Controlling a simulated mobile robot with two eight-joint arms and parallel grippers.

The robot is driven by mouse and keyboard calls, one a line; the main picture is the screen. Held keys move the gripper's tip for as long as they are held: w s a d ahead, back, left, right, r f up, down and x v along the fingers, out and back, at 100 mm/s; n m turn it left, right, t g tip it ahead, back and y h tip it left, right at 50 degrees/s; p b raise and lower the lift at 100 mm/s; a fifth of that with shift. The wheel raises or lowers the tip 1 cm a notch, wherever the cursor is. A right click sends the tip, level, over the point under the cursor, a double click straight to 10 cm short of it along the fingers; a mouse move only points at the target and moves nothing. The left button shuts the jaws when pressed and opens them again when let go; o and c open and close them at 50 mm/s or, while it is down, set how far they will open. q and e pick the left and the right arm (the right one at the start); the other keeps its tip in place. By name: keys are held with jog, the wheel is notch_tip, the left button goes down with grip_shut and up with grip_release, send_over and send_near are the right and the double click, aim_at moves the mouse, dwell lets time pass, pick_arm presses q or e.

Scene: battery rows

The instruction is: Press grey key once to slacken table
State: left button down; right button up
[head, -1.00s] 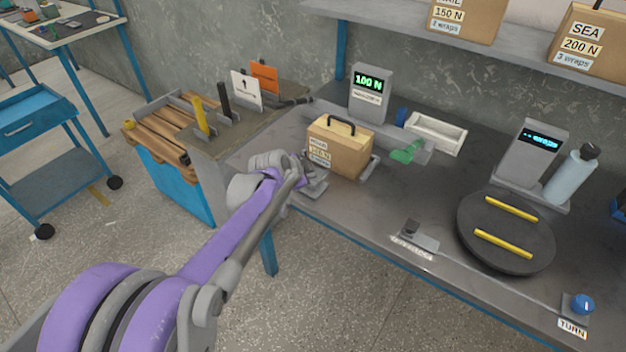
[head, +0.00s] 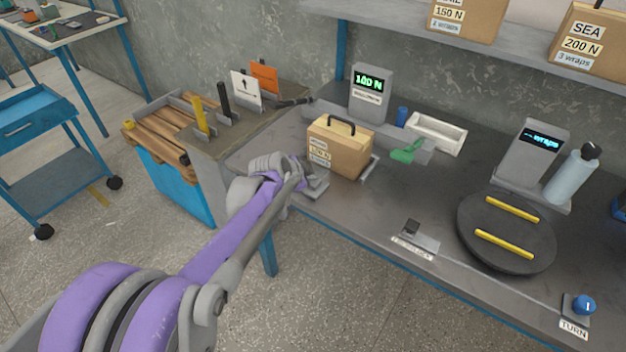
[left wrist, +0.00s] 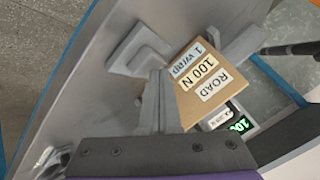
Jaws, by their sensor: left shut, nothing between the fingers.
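A pale grey key on a flat plate (head: 317,189) sits on the bench by the near left corner of a cardboard box. It also shows in the left wrist view (left wrist: 140,50). My left gripper (head: 299,180) is shut and empty, close beside this key; I cannot tell whether it touches. Its fingers (left wrist: 157,85) point towards the key and box in the left wrist view. A tension display (head: 370,84) reads 100 N. The round black turntable (head: 506,256) with two yellow strips is at the right. My right gripper is not in view.
The box (head: 340,151), labelled ROAD, 100 N, 1 wrap in the left wrist view, stands beside my gripper. A darker key on a labelled plate (head: 413,236), a blue knob (head: 583,305), a bottle (head: 571,178) and a white tray (head: 437,133) share the bench. The bench front between keys is clear.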

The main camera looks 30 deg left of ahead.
pick_arm(q)
jog(key=shift+f, duration=0.5)
dwell(0.3)
jog(key=shift+r, duration=0.1)
jog(key=shift+r+p, duration=0.85)
jog(key=shift+r, duration=0.4)
notch_tip(320, 180, up, 5)
jog(key=p, duration=0.4)
dwell(0.6)
